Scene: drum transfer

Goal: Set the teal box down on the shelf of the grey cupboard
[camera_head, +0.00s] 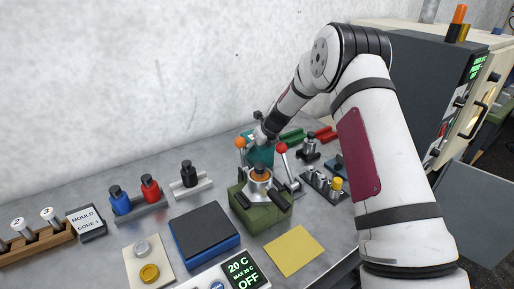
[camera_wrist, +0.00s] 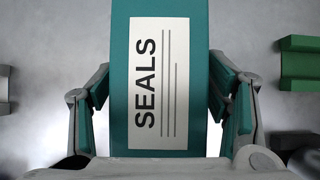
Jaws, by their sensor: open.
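The teal box (camera_wrist: 202,75) has a white label reading SEALS and fills the middle of the wrist view. My gripper (camera_wrist: 163,105) is open, with one finger on each side of the box and a visible gap at each side. In the head view the teal box (camera_head: 262,154) stands at the back of the bench near the wall, partly hidden by my gripper and levers. A dark grey cabinet side (camera_head: 425,95) shows at the right, partly behind my arm; I cannot see a shelf.
A blue-black block (camera_head: 203,230) and a yellow sheet (camera_head: 294,250) lie nearer. A grey panel (camera_head: 480,205) sticks out at the right.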

